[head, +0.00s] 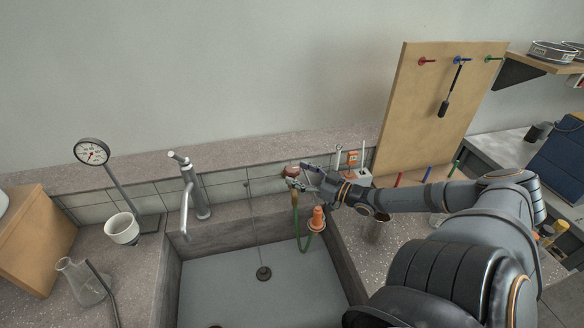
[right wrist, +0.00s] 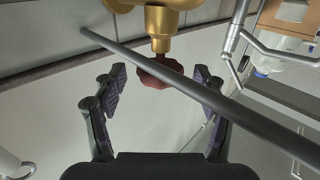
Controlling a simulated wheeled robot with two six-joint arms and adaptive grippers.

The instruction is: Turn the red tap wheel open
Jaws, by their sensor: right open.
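The red tap wheel (head: 291,171) sits at the back edge of the sink in the head view, at the tips of my right gripper (head: 306,177). In the right wrist view, the dark red wheel (right wrist: 153,73) is on the end of a brass tap body (right wrist: 160,22). My right gripper (right wrist: 153,85) is open, with one finger on each side of the wheel. A dark grey rod crosses the picture and hides part of the wheel. I cannot tell whether the fingers touch the wheel. My left gripper is not in view.
A green hose (head: 297,222) hangs below the tap near an orange cone-shaped piece (head: 318,218). A grey faucet (head: 191,192), a white cup (head: 122,229) and a glass flask (head: 82,281) stand to the left. The sink basin (head: 255,300) is mostly bare. A pegboard (head: 420,110) stands at right.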

